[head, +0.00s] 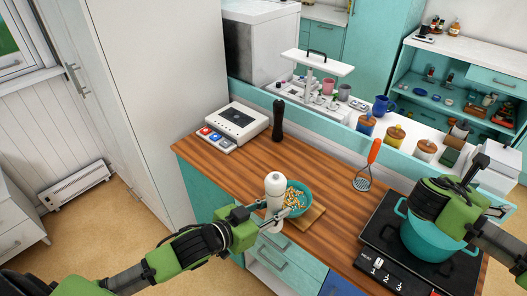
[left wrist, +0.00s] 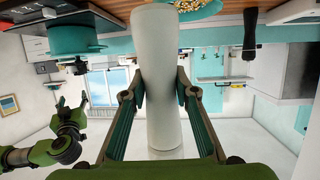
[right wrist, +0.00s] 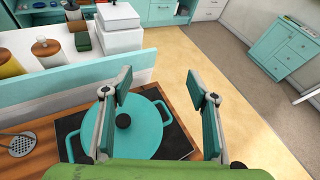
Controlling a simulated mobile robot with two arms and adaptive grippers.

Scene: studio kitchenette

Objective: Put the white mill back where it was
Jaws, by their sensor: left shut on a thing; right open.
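The white mill (head: 275,187) is upright at the front edge of the wooden counter, just left of the teal bowl. My left gripper (head: 270,217) is shut on its lower body. In the left wrist view the mill (left wrist: 158,70) stands between both finger pads, with the picture upside down. I cannot tell whether its base touches the counter. My right gripper (head: 487,190) is open and empty beside the teal pot (head: 432,236). In the right wrist view its fingers (right wrist: 160,88) are spread above and beyond the lidded pot (right wrist: 145,125).
A black mill (head: 278,122) stands near the white scale-like device (head: 238,120). A slotted turner (head: 363,180) lies left of the hob (head: 372,240). The counter's middle is clear.

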